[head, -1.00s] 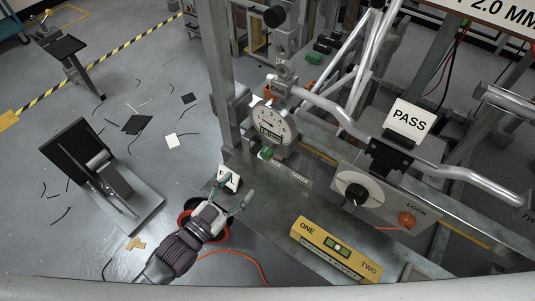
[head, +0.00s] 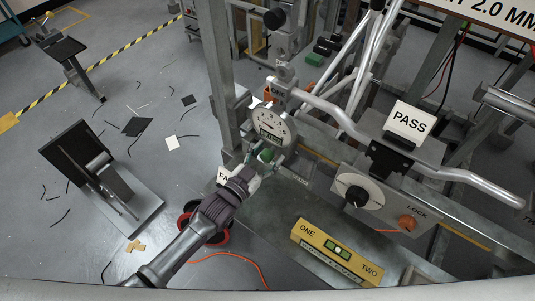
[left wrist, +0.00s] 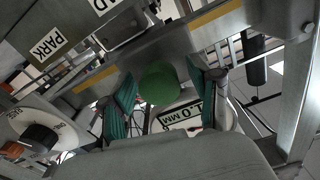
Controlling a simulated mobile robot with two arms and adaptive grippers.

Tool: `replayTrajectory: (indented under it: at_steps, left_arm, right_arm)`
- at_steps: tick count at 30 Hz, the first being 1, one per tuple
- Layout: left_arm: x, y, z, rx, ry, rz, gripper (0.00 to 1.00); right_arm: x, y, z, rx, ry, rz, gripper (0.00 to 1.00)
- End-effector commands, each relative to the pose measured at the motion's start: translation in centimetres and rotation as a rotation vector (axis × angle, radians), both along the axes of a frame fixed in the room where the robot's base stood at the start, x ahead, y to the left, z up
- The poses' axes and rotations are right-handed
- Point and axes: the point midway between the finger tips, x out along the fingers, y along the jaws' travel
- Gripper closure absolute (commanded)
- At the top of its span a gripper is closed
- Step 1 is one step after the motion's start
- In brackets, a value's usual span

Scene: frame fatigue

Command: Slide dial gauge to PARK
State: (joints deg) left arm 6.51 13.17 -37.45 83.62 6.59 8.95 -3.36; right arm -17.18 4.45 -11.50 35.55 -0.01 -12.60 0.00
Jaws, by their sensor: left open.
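The dial gauge (head: 270,128), with a round white face and a small digital readout, stands at the rail beside the frame tube. A green knob (head: 266,154) sits just below its face. My left gripper (head: 264,162) is open at this knob. In the left wrist view the green knob (left wrist: 158,85) lies between the two teal finger pads, with gaps visible at both sides. A PARK label (left wrist: 46,42) shows at upper left in that view. Part of the gauge's "1.0 MM" readout (left wrist: 181,116) shows behind the knob. My right gripper is not in view.
A silver bent tube (head: 350,122) passes right of the gauge. A dial box marked LOCK (head: 385,205), a PASS card (head: 408,119) and a yellow level (head: 337,250) lie to the right. A FAIL card is partly hidden behind my left arm.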

Motion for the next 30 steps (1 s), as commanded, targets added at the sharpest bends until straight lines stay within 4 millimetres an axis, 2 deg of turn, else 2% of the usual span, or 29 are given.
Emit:
replayTrajectory:
  at_steps: [5, 16, 24, 26, 30]
  left_arm:
    - [0.0, 0.0, 0.0, 0.000, 0.000, 0.000, 0.38]
    - [0.0, 0.0, 0.0, -0.001, -0.001, 0.000, 1.00]
    - [-0.2, -0.3, 0.0, -0.002, 0.001, -0.001, 1.00]
    - [-0.7, -0.9, 0.1, -0.003, 0.001, -0.002, 1.00]
    - [-2.7, -3.7, 0.1, -0.007, 0.006, -0.002, 1.00]
  right_arm:
    - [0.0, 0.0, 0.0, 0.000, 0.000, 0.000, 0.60]
    - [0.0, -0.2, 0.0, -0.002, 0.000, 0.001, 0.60]
    - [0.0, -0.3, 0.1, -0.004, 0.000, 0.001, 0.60]
    - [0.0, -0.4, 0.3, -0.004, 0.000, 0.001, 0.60]
    - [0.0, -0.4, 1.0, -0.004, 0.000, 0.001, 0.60]
